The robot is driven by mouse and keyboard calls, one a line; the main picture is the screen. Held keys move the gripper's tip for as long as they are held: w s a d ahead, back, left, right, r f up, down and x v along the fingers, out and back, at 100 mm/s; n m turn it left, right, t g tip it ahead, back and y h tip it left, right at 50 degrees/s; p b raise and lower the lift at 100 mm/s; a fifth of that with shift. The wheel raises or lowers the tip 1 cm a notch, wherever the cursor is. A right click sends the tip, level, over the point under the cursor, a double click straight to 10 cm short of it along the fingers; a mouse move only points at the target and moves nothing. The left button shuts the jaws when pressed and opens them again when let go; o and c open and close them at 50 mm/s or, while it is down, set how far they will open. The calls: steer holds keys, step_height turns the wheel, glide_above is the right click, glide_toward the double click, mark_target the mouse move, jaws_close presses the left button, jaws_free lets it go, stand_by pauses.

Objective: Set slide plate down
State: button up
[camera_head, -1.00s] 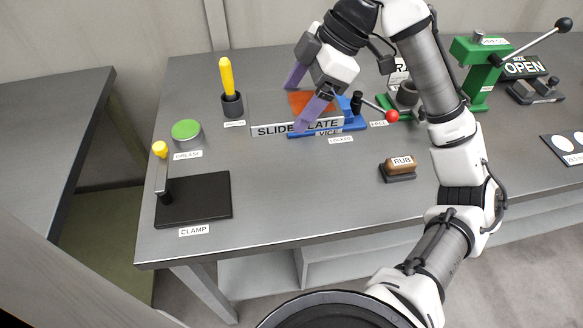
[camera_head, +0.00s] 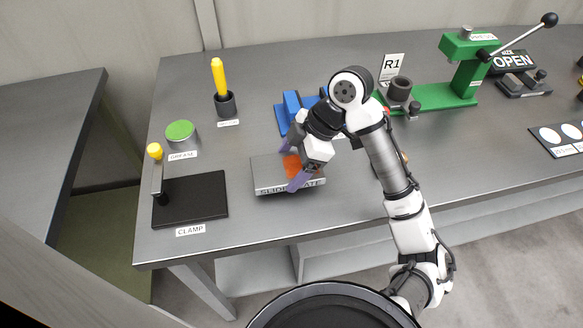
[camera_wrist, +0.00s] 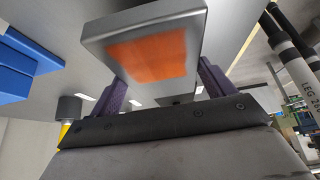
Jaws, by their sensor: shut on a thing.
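The slide plate (camera_head: 268,176) is a grey flat block with an orange-red patch on top and a "SLIDE PLATE" label on its front face. My gripper (camera_head: 292,168) is shut on it, with purple fingers on its near and far sides. In the wrist view the plate (camera_wrist: 190,32) lies between the purple fingers (camera_wrist: 160,92). The plate is over the front part of the bench, right of the clamp. I cannot tell whether its underside touches the bench top.
The black clamp pad (camera_head: 205,198) with its yellow-knobbed lever is to the left. A grease tin (camera_head: 181,133) and a brush cup (camera_head: 226,104) stand behind. The blue vise (camera_head: 291,108) is behind my gripper, and the green press (camera_head: 462,70) is at right. Bare bench (camera_head: 350,200) lies to the right.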

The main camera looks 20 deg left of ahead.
mark_target(296, 166)
steer(key=shift+f, duration=1.5)
steer(key=o, duration=1.1)
steer(key=shift+r, duration=0.25)
steer(key=b+v, duration=0.2)
steer(key=v, duration=1)
